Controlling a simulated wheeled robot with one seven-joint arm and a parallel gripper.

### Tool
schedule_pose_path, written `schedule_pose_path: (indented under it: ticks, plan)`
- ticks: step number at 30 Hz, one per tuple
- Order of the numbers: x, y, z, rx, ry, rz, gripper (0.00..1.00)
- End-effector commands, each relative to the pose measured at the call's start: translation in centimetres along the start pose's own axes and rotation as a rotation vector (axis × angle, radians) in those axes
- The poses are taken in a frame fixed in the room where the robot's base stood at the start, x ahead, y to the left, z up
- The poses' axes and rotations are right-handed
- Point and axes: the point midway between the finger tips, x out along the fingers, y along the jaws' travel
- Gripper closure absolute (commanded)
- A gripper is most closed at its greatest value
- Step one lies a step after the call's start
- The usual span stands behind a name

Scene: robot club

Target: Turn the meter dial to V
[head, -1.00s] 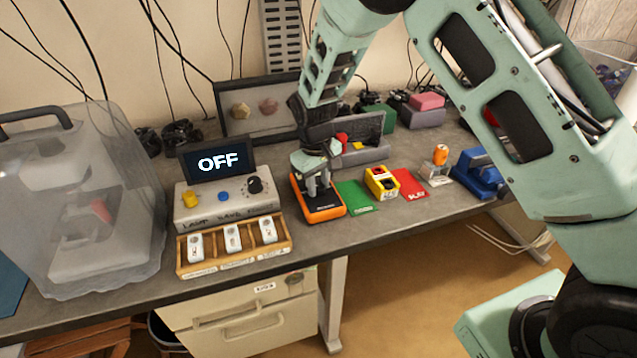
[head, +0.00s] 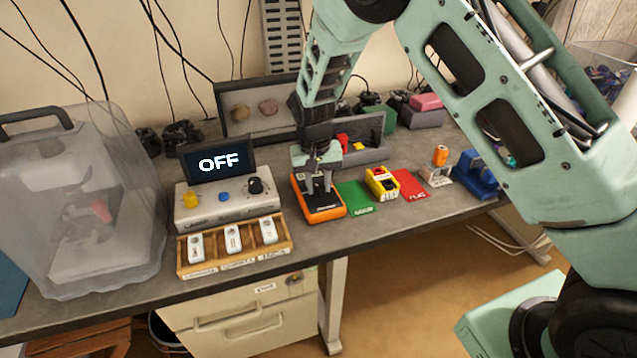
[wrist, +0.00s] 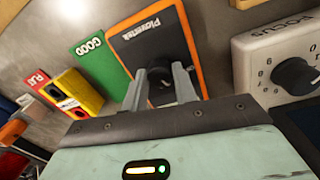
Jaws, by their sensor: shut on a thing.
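The orange-rimmed meter (head: 319,209) lies on the bench, left of the green card. My gripper (head: 319,188) points down over it. In the wrist view the meter (wrist: 196,50) has a dark face, and its black dial (wrist: 165,84) sits between the two grey fingers of my gripper (wrist: 160,83). The fingers are shut on the dial. The dial's pointer and the letters around it are hidden or too small to read.
A grey box with knobs (head: 218,212) and a screen reading OFF (head: 219,161) stands to the left, behind a wooden tray (head: 237,266). To the right are a green card (head: 358,196), a yellow block (head: 382,183) and a red card (head: 409,184).

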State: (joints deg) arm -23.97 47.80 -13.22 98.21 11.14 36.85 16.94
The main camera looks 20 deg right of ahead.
Motion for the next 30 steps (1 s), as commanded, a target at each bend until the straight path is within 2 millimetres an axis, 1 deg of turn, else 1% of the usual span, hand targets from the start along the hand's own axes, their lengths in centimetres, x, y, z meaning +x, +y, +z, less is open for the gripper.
schedule_pose_path:
  ticks: [10,11,12,13,23,26,29,30]
  plan:
    - [-0.1,0.0,-0.1,0.003,0.003,-0.001,0.95]
    - [-0.1,0.0,-0.1,0.003,0.003,-0.001,0.69]
    - [-0.1,0.0,-0.1,0.003,0.003,-0.001,0.58]
    - [-0.1,0.0,-0.1,0.003,0.003,-0.001,0.50]
    - [-0.2,0.0,-0.1,0.002,0.002,-0.001,0.50]
    - [-1.0,-0.1,-0.1,0.001,0.004,-0.002,0.50]
    - [-2.6,-0.1,-0.1,0.002,0.006,-0.003,0.50]
    - [-3.4,-0.1,-0.1,0.003,0.006,-0.004,0.50]
